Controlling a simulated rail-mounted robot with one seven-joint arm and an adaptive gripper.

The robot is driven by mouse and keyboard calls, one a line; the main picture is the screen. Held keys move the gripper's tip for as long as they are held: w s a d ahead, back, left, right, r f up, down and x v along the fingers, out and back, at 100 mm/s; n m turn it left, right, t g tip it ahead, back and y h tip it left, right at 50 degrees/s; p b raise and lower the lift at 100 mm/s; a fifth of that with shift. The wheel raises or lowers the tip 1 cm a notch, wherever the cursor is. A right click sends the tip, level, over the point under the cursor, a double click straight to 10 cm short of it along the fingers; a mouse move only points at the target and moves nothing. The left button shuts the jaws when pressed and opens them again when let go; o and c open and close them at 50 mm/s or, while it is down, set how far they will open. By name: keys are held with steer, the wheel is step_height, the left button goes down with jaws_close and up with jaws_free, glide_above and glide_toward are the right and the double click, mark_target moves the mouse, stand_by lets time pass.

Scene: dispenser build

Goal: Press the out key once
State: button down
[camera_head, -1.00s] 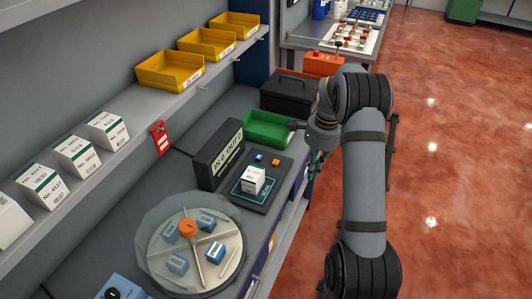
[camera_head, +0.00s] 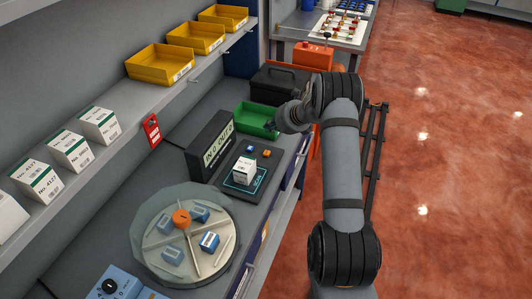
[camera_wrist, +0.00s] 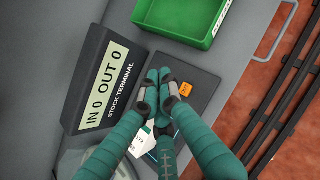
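The stock terminal has a dark upright display (camera_head: 212,146), which reads IN 0 OUT 0 in the wrist view (camera_wrist: 104,84). Its flat dark pad (camera_wrist: 200,78) carries an orange key (camera_wrist: 185,89), whose small label I cannot read surely. In the head view, a blue key (camera_head: 251,149) sits left of the orange key (camera_head: 266,153). My gripper (camera_wrist: 159,78) has its teal fingers drawn together, with nothing seen between them. In the wrist view the fingertips appear just left of the orange key and hide the blue one. Contact with the pad cannot be told.
A white box (camera_head: 243,171) stands on the pad's marked square, partly behind my fingers in the wrist view. A green tray (camera_head: 247,124) lies beyond the pad. A round turntable (camera_head: 150,240) with blue boxes is nearer. Yellow bins (camera_head: 160,67) and white boxes line the shelf.

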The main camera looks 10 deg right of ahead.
mark_target(269, 153)
steer(key=shift+a+f, duration=0.1)
step_height(269, 153, down, 9)
steer(key=b, duration=0.7)
steer(key=shift+b, duration=0.3)
stand_by(1.2)
steer(key=shift+f+b, duration=0.25)
steer(key=shift+b, duration=0.25)
steer(key=shift+f+b, duration=0.5)
stand_by(0.5)
steer(key=shift+r, duration=0.1)
steer(key=shift+r+p, duration=0.75)
steer(key=shift+r, duration=0.1)
steer(key=shift+r+p, duration=2.05)
steer(key=shift+r, duration=0.45)
